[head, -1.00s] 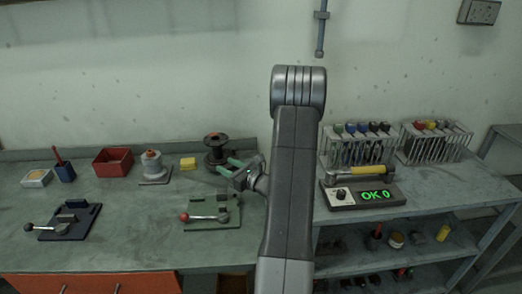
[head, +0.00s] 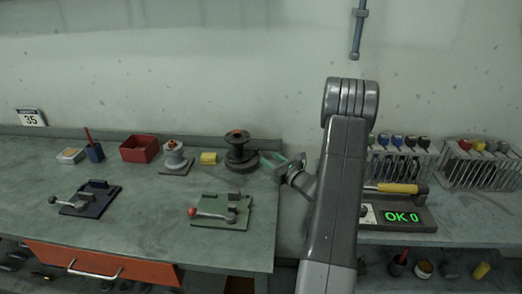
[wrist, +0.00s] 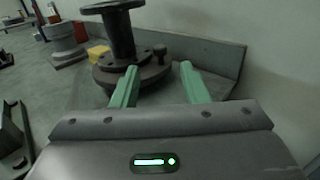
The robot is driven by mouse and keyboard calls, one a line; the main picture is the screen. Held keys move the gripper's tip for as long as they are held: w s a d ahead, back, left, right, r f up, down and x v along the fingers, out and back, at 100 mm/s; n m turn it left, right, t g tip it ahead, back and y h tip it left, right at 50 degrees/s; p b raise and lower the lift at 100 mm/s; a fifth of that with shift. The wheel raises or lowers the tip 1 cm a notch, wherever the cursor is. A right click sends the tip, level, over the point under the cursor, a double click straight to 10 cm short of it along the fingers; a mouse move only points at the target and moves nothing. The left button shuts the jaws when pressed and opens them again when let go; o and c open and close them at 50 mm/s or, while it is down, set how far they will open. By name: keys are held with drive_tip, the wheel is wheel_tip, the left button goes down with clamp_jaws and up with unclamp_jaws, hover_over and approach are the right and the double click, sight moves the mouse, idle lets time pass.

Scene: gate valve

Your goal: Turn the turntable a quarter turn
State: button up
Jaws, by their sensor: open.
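The turntable appears to be the dark round disc (head: 240,166) at the back right of the left bench, with a spool-shaped column (head: 237,145) on it. The disc (wrist: 128,75) is close ahead in the wrist view, with a short upright peg (wrist: 160,52) on its right side. My gripper (head: 285,163) is just right of the disc, with green fingers spread and nothing held. In the wrist view, the fingertips (wrist: 158,70) lie either side of the peg in the picture; I cannot tell whether they reach it.
A yellow block (head: 208,158), a grey post on a square base (head: 174,157) and a red bin (head: 139,149) stand left of the disc. A green plate with a red-knobbed lever (head: 221,213) lies in front. The wall is close behind.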

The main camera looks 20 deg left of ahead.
drive_tip(key=p+x, duration=0.1)
drive_tip(key=x, duration=0.6)
drive_tip(key=shift+a, duration=0.1)
clamp_jaws()
